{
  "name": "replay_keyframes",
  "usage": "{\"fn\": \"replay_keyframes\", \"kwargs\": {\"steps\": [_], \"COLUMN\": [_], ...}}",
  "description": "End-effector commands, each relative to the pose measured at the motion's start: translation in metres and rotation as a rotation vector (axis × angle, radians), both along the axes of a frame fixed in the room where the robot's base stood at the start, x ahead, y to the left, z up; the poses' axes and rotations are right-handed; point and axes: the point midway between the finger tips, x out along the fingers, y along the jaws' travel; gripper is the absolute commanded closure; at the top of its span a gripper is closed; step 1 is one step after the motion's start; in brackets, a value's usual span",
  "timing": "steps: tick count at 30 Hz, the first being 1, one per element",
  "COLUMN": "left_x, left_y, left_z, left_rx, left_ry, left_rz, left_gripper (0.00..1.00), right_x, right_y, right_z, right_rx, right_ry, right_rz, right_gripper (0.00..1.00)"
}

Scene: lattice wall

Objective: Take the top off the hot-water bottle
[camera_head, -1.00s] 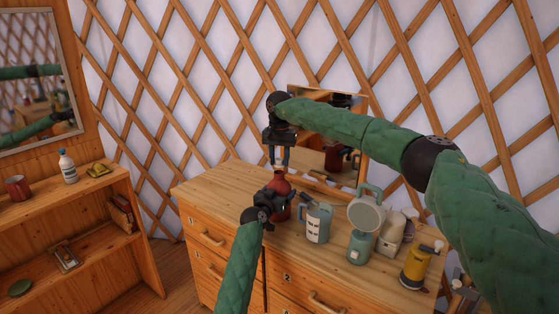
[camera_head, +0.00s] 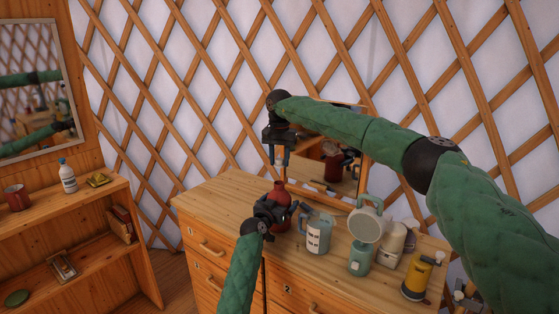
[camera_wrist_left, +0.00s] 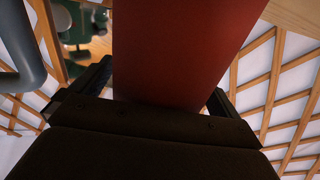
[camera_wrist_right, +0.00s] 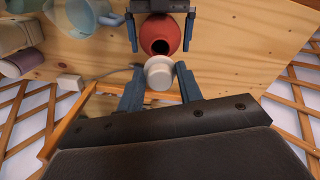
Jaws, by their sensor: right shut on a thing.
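The red hot-water bottle (camera_head: 281,188) stands on the wooden chest. Its dark open mouth shows in the right wrist view (camera_wrist_right: 160,46). My left gripper (camera_head: 274,211) is shut around its body; in the left wrist view the red side (camera_wrist_left: 175,50) fills the space between the fingers. My right gripper (camera_head: 280,155) is above the bottle, shut on the pale top (camera_wrist_right: 158,74), which is clear of the neck with a gap below it. The lower part of the bottle is partly hidden by my left gripper.
A grey-blue jug (camera_head: 318,234) stands close right of the bottle. Further right are a pale green appliance (camera_head: 360,258), a cream container (camera_head: 391,243) and a yellow lantern-like object (camera_head: 417,276). A mirror (camera_head: 335,175) stands behind. The chest top (camera_head: 222,200) is bare left of the bottle.

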Motion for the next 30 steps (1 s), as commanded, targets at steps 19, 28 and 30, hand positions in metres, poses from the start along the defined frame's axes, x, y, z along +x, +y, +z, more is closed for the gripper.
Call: {"fn": "replay_keyframes", "kwargs": {"steps": [19,28,30], "left_x": [-0.001,-0.011,-0.013], "left_y": [0.001,0.006,0.007], "left_z": [0.002,0.006,0.007], "left_rx": [0.000,0.000,0.001], "left_ry": [-0.001,0.000,0.000], "left_rz": [0.000,0.000,0.000], "left_gripper": [0.00,0.00,0.00], "right_x": [0.000,0.000,0.000], "right_y": [0.000,0.000,0.000], "right_z": [0.002,0.010,0.012], "right_rx": [0.000,0.000,0.000], "right_ry": [0.000,0.000,0.000], "right_rz": [0.000,0.000,0.000], "right_gripper": [0.92,0.92,0.92]}}
